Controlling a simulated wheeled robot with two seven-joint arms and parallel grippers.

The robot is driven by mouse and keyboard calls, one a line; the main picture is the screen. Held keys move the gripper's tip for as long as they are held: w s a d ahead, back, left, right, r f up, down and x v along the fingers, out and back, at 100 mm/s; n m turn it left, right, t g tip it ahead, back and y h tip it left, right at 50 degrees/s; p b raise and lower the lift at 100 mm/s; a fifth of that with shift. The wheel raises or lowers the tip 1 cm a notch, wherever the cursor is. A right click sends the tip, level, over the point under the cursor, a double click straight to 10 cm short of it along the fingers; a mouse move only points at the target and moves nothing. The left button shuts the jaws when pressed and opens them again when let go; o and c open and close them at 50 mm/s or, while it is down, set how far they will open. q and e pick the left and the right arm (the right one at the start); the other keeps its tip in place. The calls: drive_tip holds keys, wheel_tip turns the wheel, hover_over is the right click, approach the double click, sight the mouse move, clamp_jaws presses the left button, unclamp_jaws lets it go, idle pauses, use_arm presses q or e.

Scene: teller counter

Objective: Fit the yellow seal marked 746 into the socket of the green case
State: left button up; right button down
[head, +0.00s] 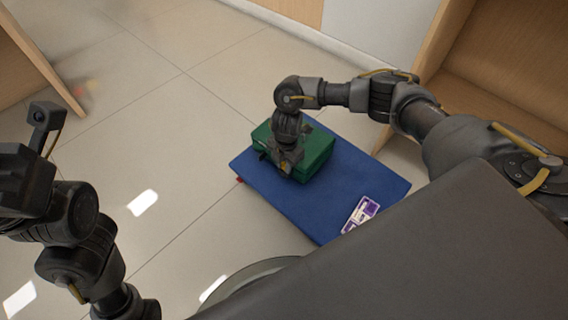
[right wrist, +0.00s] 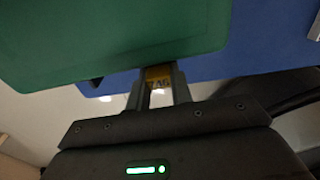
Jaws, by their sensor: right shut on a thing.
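The green case (head: 316,150) lies flat on a blue mat (head: 262,188). My right gripper (head: 282,166) is at the case's near side in the head view and hides part of it. In the right wrist view the right gripper (right wrist: 159,84) is shut on the yellow seal (right wrist: 159,76), whose dark marking is only partly legible. The seal's far end is right at the edge of the green case (right wrist: 120,45); I cannot tell whether it is inside a socket. The socket itself is hidden. My left arm is at the left of the head view, its fingers out of sight.
A purple and white card (head: 362,211) lies on the mat's near right part. A small red thing (head: 239,180) shows at the mat's left edge. Wooden furniture (head: 490,95) stands at the right and the upper left. The tiled floor left of the mat is clear.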

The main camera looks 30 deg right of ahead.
drive_tip(key=shift+f, duration=0.2)
idle(0.6)
drive_tip(key=c, duration=1.2)
unclamp_jaws()
drive_tip(key=shift+s+f, duration=0.1)
drive_tip(key=shift+o, duration=0.2)
drive_tip(key=o, duration=0.3)
drive_tip(key=shift+p, duration=0.3)
drive_tip(key=shift+r, duration=0.25)
drive_tip(key=shift+r+p, duration=2.4)
drive_tip(key=shift+p, duration=0.4)
